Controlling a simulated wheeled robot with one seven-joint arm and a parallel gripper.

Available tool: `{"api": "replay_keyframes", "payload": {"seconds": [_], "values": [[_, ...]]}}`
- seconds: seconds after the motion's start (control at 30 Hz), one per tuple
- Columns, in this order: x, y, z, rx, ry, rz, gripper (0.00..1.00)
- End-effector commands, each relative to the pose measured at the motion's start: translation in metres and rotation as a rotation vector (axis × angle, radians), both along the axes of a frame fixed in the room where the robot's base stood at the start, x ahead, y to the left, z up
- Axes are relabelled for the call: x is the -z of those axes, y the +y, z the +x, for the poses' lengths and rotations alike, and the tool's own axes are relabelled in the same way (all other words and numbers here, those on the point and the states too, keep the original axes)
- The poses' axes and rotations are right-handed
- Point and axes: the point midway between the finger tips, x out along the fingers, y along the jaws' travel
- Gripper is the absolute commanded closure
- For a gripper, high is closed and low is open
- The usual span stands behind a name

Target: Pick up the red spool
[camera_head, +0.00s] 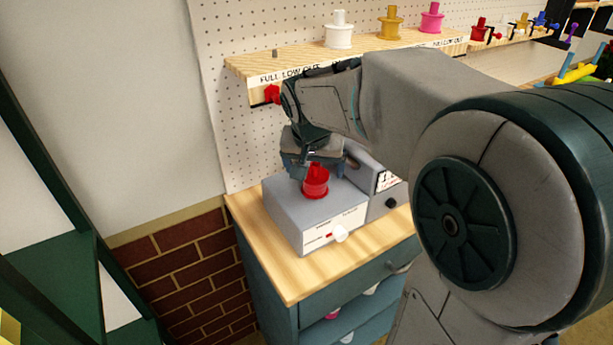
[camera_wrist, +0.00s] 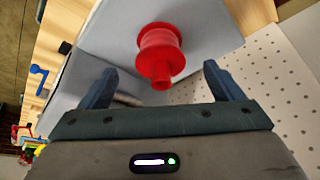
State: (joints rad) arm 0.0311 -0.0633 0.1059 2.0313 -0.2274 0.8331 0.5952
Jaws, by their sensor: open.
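The red spool (camera_head: 316,182) stands upright on top of a grey box-shaped machine (camera_head: 283,205) on the wooden-topped cabinet. In the wrist view the red spool (camera_wrist: 160,52) lies just beyond my fingertips, roughly centred between them. My gripper (camera_head: 318,172) is right behind and above the spool in the head view. The spool's top knob points toward the gripper. Whether a finger touches the spool cannot be told.
A wooden shelf (camera_head: 370,52) above holds white, gold and pink spools. A red knob-like part (camera_head: 272,94) sits under its left end. A grey unit (camera_head: 385,185) stands right of the machine. A pegboard wall (camera_head: 225,60) is close behind. The cabinet top (camera_head: 290,280) is bare in front.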

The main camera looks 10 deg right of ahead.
Motion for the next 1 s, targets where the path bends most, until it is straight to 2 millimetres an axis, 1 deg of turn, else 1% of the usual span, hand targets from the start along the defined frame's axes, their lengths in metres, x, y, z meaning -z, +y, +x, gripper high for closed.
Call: {"api": "replay_keyframes", "payload": {"seconds": [0.07, 0.3, 0.4, 0.67, 0.7, 0.77, 0.8, 0.87, 0.93, 0.97, 1.0], "values": [[0.005, -0.001, 0.003, 0.0, 0.002, 0.0, 0.13], [0.034, -0.009, 0.018, -0.002, 0.004, -0.001, 0.13], [0.043, -0.01, 0.022, -0.003, 0.002, 0.0, 0.13], [0.045, -0.011, 0.023, -0.001, -0.001, 0.0, 0.13], [0.045, -0.011, 0.023, -0.001, -0.001, 0.0, 0.19], [0.045, -0.011, 0.023, -0.001, -0.001, 0.0, 0.36], [0.045, -0.011, 0.023, -0.001, -0.001, 0.0, 0.47], [0.045, -0.011, 0.023, -0.001, 0.0, 0.0, 0.62], [0.045, -0.011, 0.023, -0.001, -0.001, 0.0, 0.62], [0.045, -0.011, 0.023, -0.001, -0.001, 0.0, 0.66], [0.045, -0.011, 0.023, -0.001, -0.001, 0.0, 0.66]]}}
